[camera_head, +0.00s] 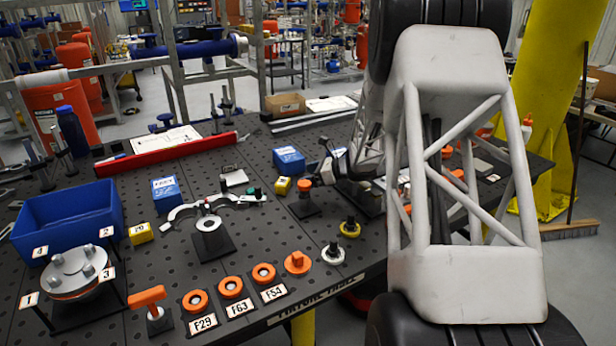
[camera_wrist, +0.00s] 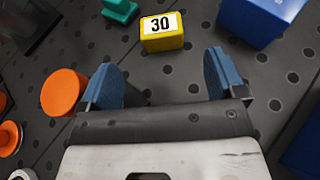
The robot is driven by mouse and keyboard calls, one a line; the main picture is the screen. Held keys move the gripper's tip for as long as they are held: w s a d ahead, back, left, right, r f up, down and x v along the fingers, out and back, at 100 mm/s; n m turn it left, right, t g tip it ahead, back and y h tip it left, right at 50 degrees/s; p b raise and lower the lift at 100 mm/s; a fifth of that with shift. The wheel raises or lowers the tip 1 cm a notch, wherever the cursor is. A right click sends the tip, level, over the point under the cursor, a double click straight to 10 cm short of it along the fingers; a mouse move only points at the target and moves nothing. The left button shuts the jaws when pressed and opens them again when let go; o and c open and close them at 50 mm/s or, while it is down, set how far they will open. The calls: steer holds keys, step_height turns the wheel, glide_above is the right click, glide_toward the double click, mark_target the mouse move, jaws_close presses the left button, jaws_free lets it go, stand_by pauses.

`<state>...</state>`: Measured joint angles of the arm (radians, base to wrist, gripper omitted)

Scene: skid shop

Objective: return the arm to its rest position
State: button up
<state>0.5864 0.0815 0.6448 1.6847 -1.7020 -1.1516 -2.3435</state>
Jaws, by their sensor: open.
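My gripper (camera_wrist: 158,80) is open and empty, with its two blue fingers spread apart over the dark perforated table. In the head view my gripper (camera_head: 326,170) hangs low over the middle of the fixture table (camera_head: 262,232), right of an orange-topped part (camera_head: 304,186). My white lattice arm link covers much of the right side of the table. In the wrist view a yellow block marked 30 (camera_wrist: 162,38) lies beyond the fingertips, touched by neither. The round orange part (camera_wrist: 64,92) is just left of the left finger.
A green part (camera_wrist: 120,10) shows in the wrist view. A blue bin (camera_head: 68,218), a metal flange (camera_head: 78,268) and orange rings (camera_head: 230,287) are on the left and front. A yellow column (camera_head: 548,110) rises at right.

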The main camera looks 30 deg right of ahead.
stand_by(0.6)
steer(key=s+a+r+m+t+h, duration=0.1)
steer(key=a+r+m+t+h, duration=0.1)
steer(key=a+r+m+h, duration=0.45)
steer(key=s+a+r+m+t+h, duration=0.1)
steer(key=r+m+h, duration=0.2)
steer(key=r+m, duration=0.7)
steer(key=s+a+r+m+h, duration=0.2)
steer(key=s+a+r+m, duration=0.1)
steer(key=s+m, duration=0.35)
steer(key=s+a+f+m+g, duration=0.1)
steer(key=s+a+m+g, duration=0.2)
steer(key=s+a+m, duration=0.3)
steer(key=s+a+f+m+g+y, duration=0.1)
steer(key=s+a+m+g, duration=0.2)
steer(key=s, duration=1.4)
steer(key=s+a+f+m+g+y, duration=0.1)
steer(key=s+a+m+g, duration=0.3)
steer(key=s+a+m, duration=0.5)
steer(key=s+m, duration=0.3)
steer(key=m, duration=0.1)
steer(key=shift+s+a+f, duration=0.15)
steer(key=shift+a+f, duration=0.2)
steer(key=shift+o, duration=1)
steer(key=shift+r, duration=0.1)
